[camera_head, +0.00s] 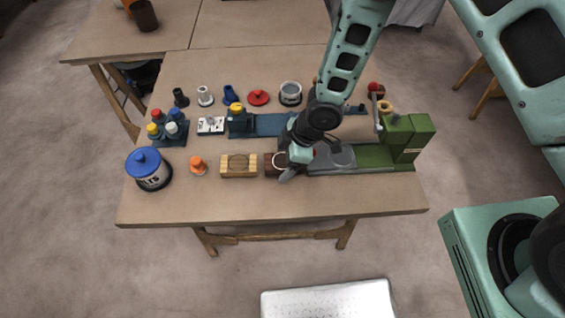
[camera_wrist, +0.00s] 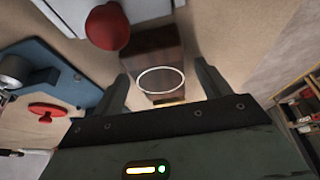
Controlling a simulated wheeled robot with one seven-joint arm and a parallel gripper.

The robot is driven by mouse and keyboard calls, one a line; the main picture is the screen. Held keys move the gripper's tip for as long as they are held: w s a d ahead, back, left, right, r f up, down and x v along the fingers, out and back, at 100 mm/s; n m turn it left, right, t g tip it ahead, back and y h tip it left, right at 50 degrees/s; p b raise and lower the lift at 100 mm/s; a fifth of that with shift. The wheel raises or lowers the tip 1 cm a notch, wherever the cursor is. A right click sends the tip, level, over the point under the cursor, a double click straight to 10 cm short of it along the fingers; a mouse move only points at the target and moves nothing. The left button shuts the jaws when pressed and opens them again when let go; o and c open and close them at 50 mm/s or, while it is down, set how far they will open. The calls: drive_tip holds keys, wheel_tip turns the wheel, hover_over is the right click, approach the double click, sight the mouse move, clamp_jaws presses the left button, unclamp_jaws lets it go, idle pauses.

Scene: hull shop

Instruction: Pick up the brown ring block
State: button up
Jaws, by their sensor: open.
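The dark brown block with a white ring on its top (camera_head: 270,170) lies on the table's front half, just right of a pale wooden block. In the wrist view the brown block (camera_wrist: 158,52) lies between and beyond my fingers, its white ring in the gap. My gripper (camera_head: 288,164) is above the right part of the block and covers some of it. In the wrist view my gripper (camera_wrist: 163,80) is open, with one finger on each side of the block. I cannot tell whether either finger touches it.
The pale wooden block (camera_head: 239,172) sits close on the left. A green machine (camera_head: 405,140) stands at the right, its base reaching toward my gripper. A red ball (camera_wrist: 107,26) is close beside the block. A blue-lidded pot (camera_head: 148,170) stands at left; the front table strip is clear.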

drive_tip(key=c, duration=1.1)
